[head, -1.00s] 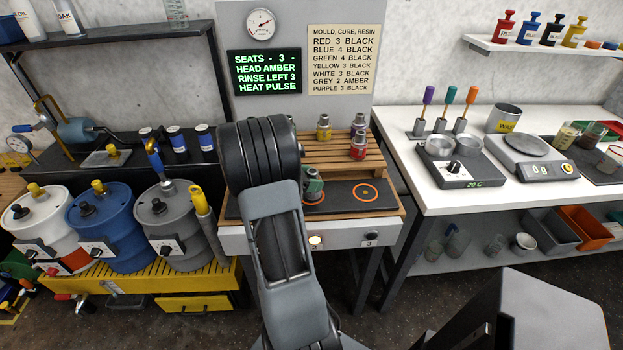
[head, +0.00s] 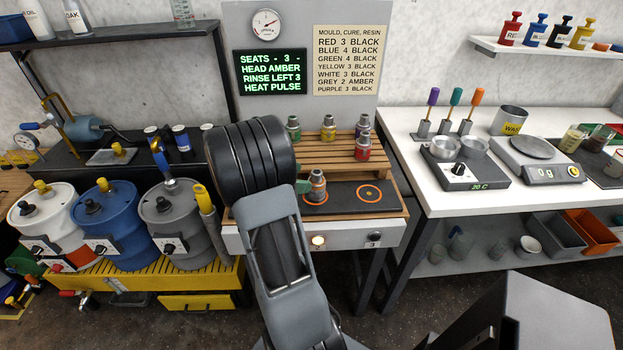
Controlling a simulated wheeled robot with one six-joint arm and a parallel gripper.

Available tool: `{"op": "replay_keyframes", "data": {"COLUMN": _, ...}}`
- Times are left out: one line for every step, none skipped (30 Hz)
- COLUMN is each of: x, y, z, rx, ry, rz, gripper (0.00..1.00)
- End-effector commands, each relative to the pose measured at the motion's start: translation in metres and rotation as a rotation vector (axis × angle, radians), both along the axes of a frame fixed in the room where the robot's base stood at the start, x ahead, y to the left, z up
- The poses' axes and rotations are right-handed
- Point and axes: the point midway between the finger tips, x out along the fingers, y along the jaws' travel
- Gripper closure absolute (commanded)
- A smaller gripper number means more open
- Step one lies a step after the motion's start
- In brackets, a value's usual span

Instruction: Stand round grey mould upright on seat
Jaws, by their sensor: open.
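The round grey mould (head: 317,186) stands upright on the left seat, a dark pad with an orange ring (head: 313,199). A brownish band shows round its body. My gripper (head: 303,187) is mostly hidden behind my own black and grey arm. Only a small greenish part shows, close to the left side of the mould. It is open; whether it touches the mould cannot be told. The right seat (head: 368,194), also ringed in orange, is empty.
Green (head: 293,130), yellow (head: 328,129), purple (head: 362,124) and red (head: 362,148) moulds stand on the slatted wooden rack (head: 335,151) behind the seats. Drums (head: 108,225) stand to the left. A white table (head: 420,195) with a scale is on the right.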

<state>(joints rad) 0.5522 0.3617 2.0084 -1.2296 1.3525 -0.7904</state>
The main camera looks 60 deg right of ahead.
Motion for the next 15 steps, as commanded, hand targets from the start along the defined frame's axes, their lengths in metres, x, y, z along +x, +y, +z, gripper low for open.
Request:
{"op": "replay_keyframes", "data": {"x": 0.006, "y": 0.008, "z": 0.004, "rx": -0.001, "ry": -0.001, "rz": 0.004, "gripper": 0.19}}
{"op": "replay_keyframes", "data": {"x": 0.01, "y": 0.012, "z": 0.006, "rx": -0.001, "ry": -0.001, "rz": 0.004, "gripper": 0.19}}
{"op": "replay_keyframes", "data": {"x": 0.013, "y": 0.017, "z": 0.009, "rx": -0.002, "ry": -0.001, "rz": 0.004, "gripper": 0.19}}
{"op": "replay_keyframes", "data": {"x": 0.016, "y": 0.02, "z": 0.01, "rx": -0.002, "ry": -0.001, "rz": 0.004, "gripper": 0.19}}
{"op": "replay_keyframes", "data": {"x": 0.019, "y": 0.024, "z": 0.012, "rx": 0.0, "ry": -0.002, "rz": 0.004, "gripper": 0.19}}
{"op": "replay_keyframes", "data": {"x": 0.022, "y": 0.028, "z": 0.014, "rx": 0.0, "ry": -0.001, "rz": 0.002, "gripper": 0.19}}
{"op": "replay_keyframes", "data": {"x": 0.024, "y": 0.031, "z": 0.016, "rx": -0.001, "ry": 0.0, "rz": 0.003, "gripper": 0.19}}
{"op": "replay_keyframes", "data": {"x": 0.026, "y": 0.034, "z": 0.017, "rx": -0.001, "ry": -0.001, "rz": 0.003, "gripper": 0.19}}
{"op": "replay_keyframes", "data": {"x": 0.028, "y": 0.037, "z": 0.019, "rx": 0.0, "ry": 0.0, "rz": 0.001, "gripper": 0.19}}
{"op": "replay_keyframes", "data": {"x": 0.029, "y": 0.039, "z": 0.02, "rx": 0.0, "ry": 0.0, "rz": 0.001, "gripper": 0.19}}
{"op": "replay_keyframes", "data": {"x": 0.031, "y": 0.041, "z": 0.021, "rx": 0.0, "ry": 0.0, "rz": 0.001, "gripper": 0.19}}
{"op": "replay_keyframes", "data": {"x": 0.032, "y": 0.043, "z": 0.022, "rx": 0.0, "ry": 0.0, "rz": 0.001, "gripper": 0.19}}
{"op": "replay_keyframes", "data": {"x": 0.033, "y": 0.044, "z": 0.023, "rx": 0.0, "ry": 0.0, "rz": 0.001, "gripper": 0.19}}
{"op": "replay_keyframes", "data": {"x": 0.034, "y": 0.045, "z": 0.023, "rx": 0.0, "ry": 0.0, "rz": 0.001, "gripper": 0.19}}
{"op": "replay_keyframes", "data": {"x": 0.034, "y": 0.046, "z": 0.024, "rx": 0.0, "ry": 0.0, "rz": 0.0, "gripper": 0.19}}
